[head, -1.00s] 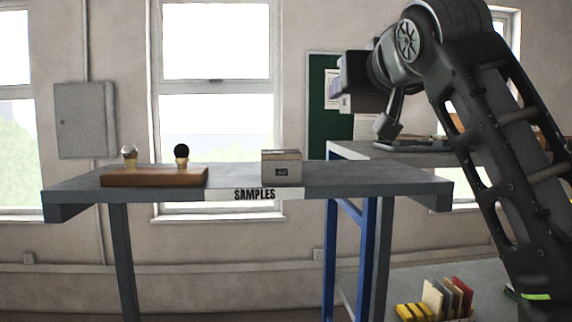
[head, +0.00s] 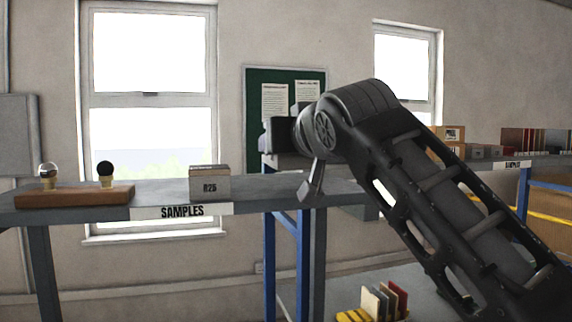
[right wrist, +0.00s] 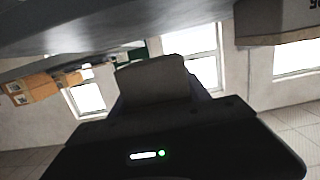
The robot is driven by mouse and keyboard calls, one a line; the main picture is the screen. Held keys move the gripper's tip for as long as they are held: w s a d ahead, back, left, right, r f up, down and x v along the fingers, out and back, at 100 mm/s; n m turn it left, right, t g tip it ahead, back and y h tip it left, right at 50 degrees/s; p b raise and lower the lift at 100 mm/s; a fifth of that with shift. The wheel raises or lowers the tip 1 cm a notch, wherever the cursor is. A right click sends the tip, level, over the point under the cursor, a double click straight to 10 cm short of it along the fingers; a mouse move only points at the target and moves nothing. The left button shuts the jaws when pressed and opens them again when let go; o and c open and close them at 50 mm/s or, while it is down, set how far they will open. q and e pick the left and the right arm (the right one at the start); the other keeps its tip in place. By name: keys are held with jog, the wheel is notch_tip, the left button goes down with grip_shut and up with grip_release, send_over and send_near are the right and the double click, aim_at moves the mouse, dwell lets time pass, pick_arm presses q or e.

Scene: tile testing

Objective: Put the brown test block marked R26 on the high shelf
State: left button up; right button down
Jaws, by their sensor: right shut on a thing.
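A small block (head: 210,187) with a grey front and brownish top stands on the grey shelf (head: 255,191) labelled SAMPLES; its dark marking looks like R26. In the right wrist view my right gripper (right wrist: 155,72) is shut on a dark grey-brown block (right wrist: 153,80). No marking shows on this held block. My left gripper is not in view.
A brown wooden stand (head: 75,197) with two round-topped pieces sits on the shelf's left. Blue legs (head: 305,250) and a lower surface with coloured tiles (head: 385,300) lie below right. Boxes (head: 447,137) stand behind my arm.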

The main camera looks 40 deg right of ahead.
aim_at(312, 160)
notch_tip(312, 160, down, 3)
jog(key=shift+s+f, duration=0.1)
jog(key=shift+f, duration=0.1)
jog(key=shift+f, duration=0.1)
jog(key=c, duration=1)
grip_release()
jog(key=shift+f, duration=0.15)
jog(key=o, duration=0.5)
jog(key=shift+r, duration=0.2)
jog(key=b+v, duration=0.3)
jog(key=v, duration=0.7)
jog(key=shift+s+a, duration=0.15)
jog(key=shift+s, duration=0.15)
jog(key=shift+s+a+r, duration=0.2)
jog(key=shift+s, duration=0.4)
